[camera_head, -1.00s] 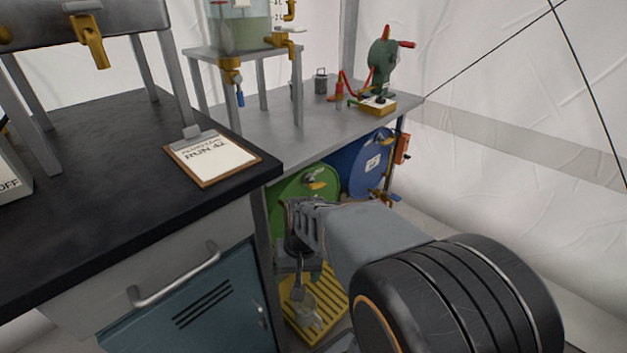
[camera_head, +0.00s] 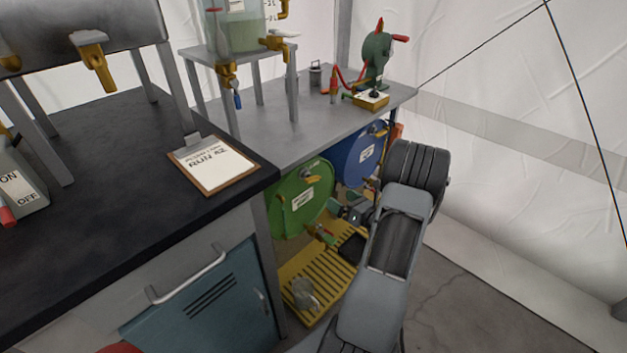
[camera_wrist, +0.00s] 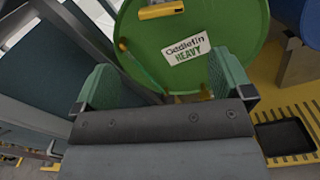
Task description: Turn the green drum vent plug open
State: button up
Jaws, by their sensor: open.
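The green drum (camera_head: 291,214) lies on its side under the grey bench, its labelled round end facing out. A brass-yellow vent plug (camera_head: 310,174) sits near the top of that end. In the wrist view the plug (camera_wrist: 161,11) shows at the top edge as a yellow bar, partly cut off. The drum face (camera_wrist: 222,22) fills the upper middle there, with a "HEAVY" label. My gripper (camera_head: 348,208) is in front of the drum's right side. In the wrist view my gripper (camera_wrist: 165,82) is open and empty, its green pads wide apart, below and apart from the plug.
A tap (camera_head: 321,234) with a red part sits low on the green drum. A blue drum (camera_head: 362,160) is beside it on the right. A yellow slatted tray (camera_head: 297,264) with a clear vessel (camera_head: 304,294) lies below. The cabinet (camera_head: 212,310) bounds the left; floor is clear at right.

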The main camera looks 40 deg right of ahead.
aim_at(314, 181)
jog(key=w+b, duration=0.1)
jog(key=w, duration=0.3)
jog(key=w+a+b, duration=0.1)
jog(key=w, duration=0.3)
jog(key=w+a+b, duration=0.1)
jog(key=w, duration=0.4)
jog(key=shift+a, duration=0.15)
jog(key=c, duration=0.9)
jog(key=shift+f+n+b, duration=0.15)
jog(key=shift+n+b, duration=0.15)
jog(key=shift+b, duration=0.05)
jog(key=shift+n, duration=0.3)
jog(key=o, duration=0.9)
jog(key=shift+s, duration=0.1)
